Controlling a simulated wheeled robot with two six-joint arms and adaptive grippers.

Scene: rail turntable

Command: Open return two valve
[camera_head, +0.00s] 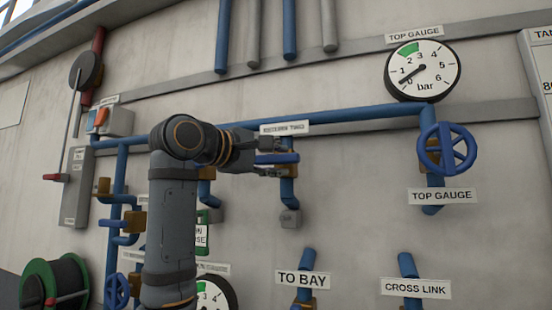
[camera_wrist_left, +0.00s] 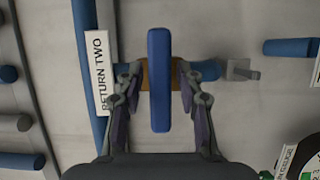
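The return two valve has a flat blue lever handle (camera_head: 282,158) on a brass body. Its white label (camera_head: 285,129) is above it on the blue pipe. In the left wrist view the handle (camera_wrist_left: 159,100) stands upright in the picture, across its short blue pipe, and the RETURN TWO label (camera_wrist_left: 100,72) is to its left. My left gripper (camera_head: 272,158) reaches the handle from the left. In the left wrist view its open fingers (camera_wrist_left: 159,78) are on either side of the handle, with gaps showing. Part of the valve body is hidden behind the handle. My right gripper is not in view.
A blue handwheel (camera_head: 445,149) and a round gauge (camera_head: 422,70) are to the right. Pipe stubs labelled TO BAY (camera_head: 302,280) and CROSS LINK (camera_head: 415,288) are below. A green hose reel (camera_head: 54,285) is at lower left. My left arm hides part of the wall.

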